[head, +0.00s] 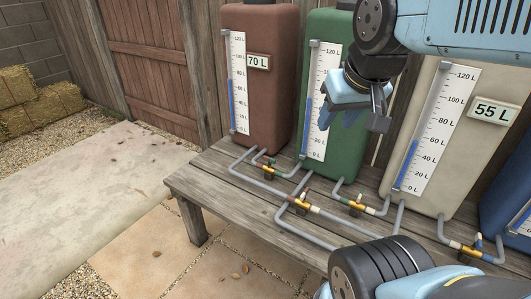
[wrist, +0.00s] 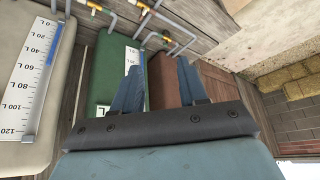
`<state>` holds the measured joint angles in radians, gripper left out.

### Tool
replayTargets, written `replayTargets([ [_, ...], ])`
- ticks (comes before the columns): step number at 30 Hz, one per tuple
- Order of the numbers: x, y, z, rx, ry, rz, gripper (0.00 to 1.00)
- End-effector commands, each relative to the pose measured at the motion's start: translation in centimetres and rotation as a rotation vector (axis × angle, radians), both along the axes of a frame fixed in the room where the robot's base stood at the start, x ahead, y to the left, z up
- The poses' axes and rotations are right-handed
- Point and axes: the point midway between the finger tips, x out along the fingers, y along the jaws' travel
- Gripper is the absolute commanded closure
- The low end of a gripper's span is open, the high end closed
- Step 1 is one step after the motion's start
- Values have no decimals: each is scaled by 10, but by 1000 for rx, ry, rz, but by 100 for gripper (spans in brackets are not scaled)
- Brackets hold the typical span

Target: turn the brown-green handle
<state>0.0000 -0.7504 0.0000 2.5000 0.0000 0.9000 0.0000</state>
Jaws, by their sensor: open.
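The brown-green handle (head: 271,161) is on a small brass valve in the grey pipe between the brown tank (head: 277,80) and the green tank (head: 345,130). It is small, and its exact angle is hard to tell. My gripper (head: 338,122) is open and empty, in front of the green tank, above and to the right of that valve and apart from it. In the wrist view, my two blue fingers (wrist: 158,64) are spread, with the green tank (wrist: 108,72) and brown tank (wrist: 163,82) beyond. A brass valve (wrist: 167,38) shows past the fingertips; its colours are unclear.
A brown-cream valve (head: 302,204), a green-cream valve (head: 355,204) and a cream-blue valve (head: 467,249) are on nearby pipes. A cream tank (head: 455,150) and a blue tank (head: 507,205) stand right. The wooden bench (head: 235,205) has bare planks at its left end.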

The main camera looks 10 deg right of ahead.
Motion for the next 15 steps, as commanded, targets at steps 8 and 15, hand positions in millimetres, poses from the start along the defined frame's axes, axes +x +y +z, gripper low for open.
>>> replayTargets([
  [8, 15, 0, 5, -24, 18, 13, 58],
  [15, 73, 4, 15, -115, 84, 77, 58],
])
